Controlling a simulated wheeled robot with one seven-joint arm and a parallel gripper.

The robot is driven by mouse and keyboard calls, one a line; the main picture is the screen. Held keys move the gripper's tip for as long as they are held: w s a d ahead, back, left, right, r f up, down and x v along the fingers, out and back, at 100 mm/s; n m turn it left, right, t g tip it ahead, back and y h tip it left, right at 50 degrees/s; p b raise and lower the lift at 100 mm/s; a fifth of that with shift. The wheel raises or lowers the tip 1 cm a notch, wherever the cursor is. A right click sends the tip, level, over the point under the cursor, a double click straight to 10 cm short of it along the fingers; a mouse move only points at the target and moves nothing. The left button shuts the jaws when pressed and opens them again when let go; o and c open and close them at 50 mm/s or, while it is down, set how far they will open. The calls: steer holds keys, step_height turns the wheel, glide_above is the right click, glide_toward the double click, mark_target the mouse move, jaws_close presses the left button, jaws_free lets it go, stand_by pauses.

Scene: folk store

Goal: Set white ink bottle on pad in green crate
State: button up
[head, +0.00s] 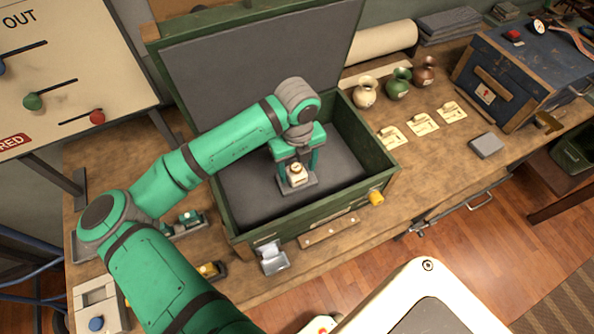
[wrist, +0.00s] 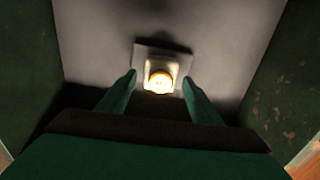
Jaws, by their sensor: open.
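The green crate (head: 318,222) stands open on the workbench, its lid raised at the back and its floor lined in dark grey. The white ink bottle (head: 297,172) stands upright on a small grey pad (head: 312,185) inside the crate. In the wrist view the bottle (wrist: 160,78) shows its lit top, with the pad (wrist: 140,52) around and behind it. My gripper (head: 297,168) reaches down into the crate from above. In the wrist view its fingers (wrist: 158,84) are open, one on each side of the bottle, with visible gaps. The bottle's lower part is partly hidden.
Three small vases, cream (head: 364,92), green (head: 398,82) and brown (head: 425,71), stand right of the crate with paper cards (head: 422,124) before them. A blue chest (head: 515,75) is at the far right. The crate walls rise close around my gripper.

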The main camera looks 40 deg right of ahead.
mark_target(297, 168)
step_height(297, 168, up, 10)
stand_by(0.4)
stand_by(0.4)
